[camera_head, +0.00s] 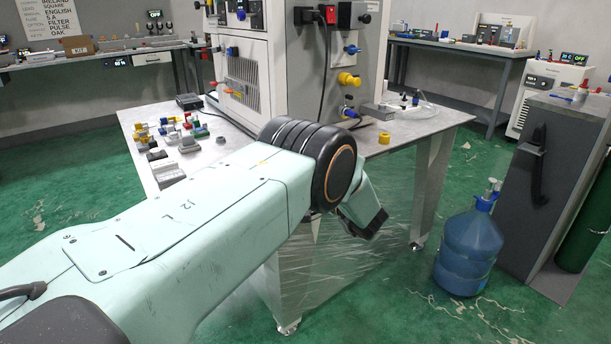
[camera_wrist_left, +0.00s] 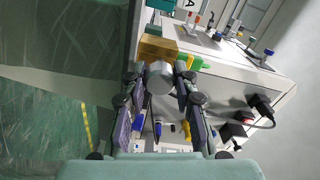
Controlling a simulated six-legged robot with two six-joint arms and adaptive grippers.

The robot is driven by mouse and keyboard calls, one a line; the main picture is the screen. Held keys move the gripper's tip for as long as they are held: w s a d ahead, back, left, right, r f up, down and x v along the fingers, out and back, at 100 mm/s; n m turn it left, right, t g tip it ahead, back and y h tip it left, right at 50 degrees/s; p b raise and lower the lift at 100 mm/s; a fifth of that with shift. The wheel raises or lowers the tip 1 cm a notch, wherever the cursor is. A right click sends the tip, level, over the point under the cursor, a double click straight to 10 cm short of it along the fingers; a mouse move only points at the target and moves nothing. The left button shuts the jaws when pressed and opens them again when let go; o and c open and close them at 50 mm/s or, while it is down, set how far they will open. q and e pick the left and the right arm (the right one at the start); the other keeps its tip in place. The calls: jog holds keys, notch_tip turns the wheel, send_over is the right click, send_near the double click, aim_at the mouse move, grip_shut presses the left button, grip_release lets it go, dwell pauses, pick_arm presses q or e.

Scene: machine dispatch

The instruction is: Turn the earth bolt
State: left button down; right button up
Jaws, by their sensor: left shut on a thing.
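In the left wrist view, my left gripper (camera_wrist_left: 158,80) has its two fingers on either side of a grey round head (camera_wrist_left: 159,73) and is shut on it. I take this head to be the earth bolt. It stands in front of a brass-brown block (camera_wrist_left: 157,47), with a green and yellow piece (camera_wrist_left: 190,62) beside it. How far the bolt is turned cannot be told. In the head view, my left arm crosses from the lower left, and a dark part of the gripper (camera_head: 367,224) shows beside the table. The bolt is not visible there. My right gripper is not in view.
A metal table (camera_head: 435,124) carries a large white machine (camera_head: 251,68) with plugs and knobs. A blue water bottle (camera_head: 468,252) stands on the green floor, right of the table.

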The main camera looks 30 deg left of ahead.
pick_arm(q)
jog(key=shift+w+r, duration=0.15)
jog(key=shift+r, duration=0.15)
jog(key=c, duration=1.5)
grip_release()
jog(key=o, duration=0.5)
jog(key=shift+f, duration=0.2)
jog(key=v, duration=1.2)
